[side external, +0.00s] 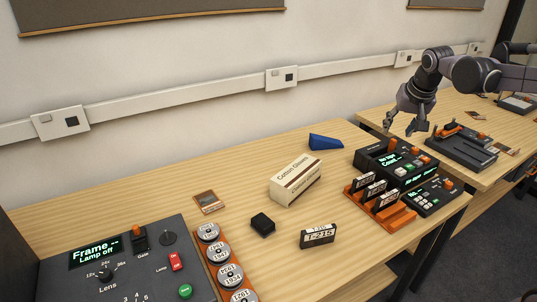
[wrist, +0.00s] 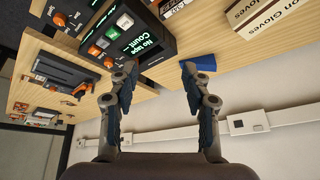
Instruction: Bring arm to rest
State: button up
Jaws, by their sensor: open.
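My gripper (side external: 405,124) hangs at the right in the side external view, above the back of the black counter device with the "No tape Count" display (side external: 403,160). In the wrist view my gripper (wrist: 158,75) shows two fingers spread wide apart with nothing between them. The wrist view also shows the counter device (wrist: 125,35) beyond the left finger, and the blue wedge (wrist: 199,63) near the right fingertip. I cannot tell the exact height of my gripper over the table.
An orange rack (side external: 385,215) with labelled tapes stands before the counter device. The cotton gloves box (side external: 295,180), blue wedge (side external: 325,142), black block (side external: 263,224) and T-215 tape (side external: 318,236) lie mid-table. A control panel (side external: 150,265) is at left. The wall stands behind.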

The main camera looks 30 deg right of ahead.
jog(key=s+a+f+n+t+y, duration=0.1)
jog(key=s+a+f+n, duration=0.2)
jog(key=s+a, duration=0.4)
jog(key=s+a+f+n+t+y, duration=0.2)
jog(key=s+a+f+n, duration=0.2)
jog(key=s+a, duration=0.4)
jog(key=shift+s+a+n, duration=0.2)
jog(key=shift+a+n, duration=0.3)
jog(key=shift+a, duration=0.6)
